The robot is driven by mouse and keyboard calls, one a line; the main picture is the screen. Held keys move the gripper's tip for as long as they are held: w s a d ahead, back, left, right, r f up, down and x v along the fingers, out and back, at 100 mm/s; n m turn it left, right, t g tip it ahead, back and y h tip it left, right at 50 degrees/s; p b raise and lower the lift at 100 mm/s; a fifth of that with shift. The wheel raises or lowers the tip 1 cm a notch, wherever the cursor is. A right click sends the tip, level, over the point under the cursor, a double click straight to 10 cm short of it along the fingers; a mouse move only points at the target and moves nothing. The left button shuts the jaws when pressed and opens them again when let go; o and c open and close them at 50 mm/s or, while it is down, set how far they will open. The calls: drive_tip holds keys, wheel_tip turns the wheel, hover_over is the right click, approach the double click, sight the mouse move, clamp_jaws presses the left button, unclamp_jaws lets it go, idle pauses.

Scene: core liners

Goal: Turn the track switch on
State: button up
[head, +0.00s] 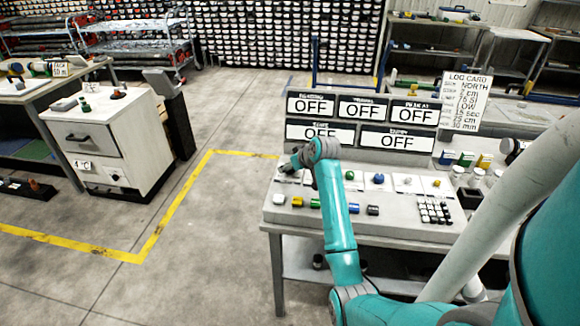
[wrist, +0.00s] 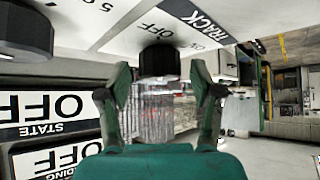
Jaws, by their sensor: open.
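The track switch is a black knob (wrist: 158,62) on a white plate (wrist: 150,30) marked OFF, with a black TRACK label (wrist: 200,18), upside down in the wrist view. The ON end of the plate is partly readable near the label. My gripper (wrist: 160,82) is open, with one finger on each side of the knob. I cannot tell whether the fingers touch it. In the head view my gripper (head: 292,165) is over the left end of the control bench (head: 330,215), and my arm hides the switch there.
A second black knob (wrist: 25,30) sits beside the track plate in the wrist view. Several display signs, all reading OFF, stand behind the bench, including one (head: 401,141) at lower right. Coloured buttons and a keypad (head: 434,210) are on the bench.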

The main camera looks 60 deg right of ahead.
drive_tip(key=shift+w+f, duration=0.25)
drive_tip(key=shift+w, duration=0.05)
drive_tip(key=shift+c, duration=0.2)
drive_tip(key=c, duration=1.1)
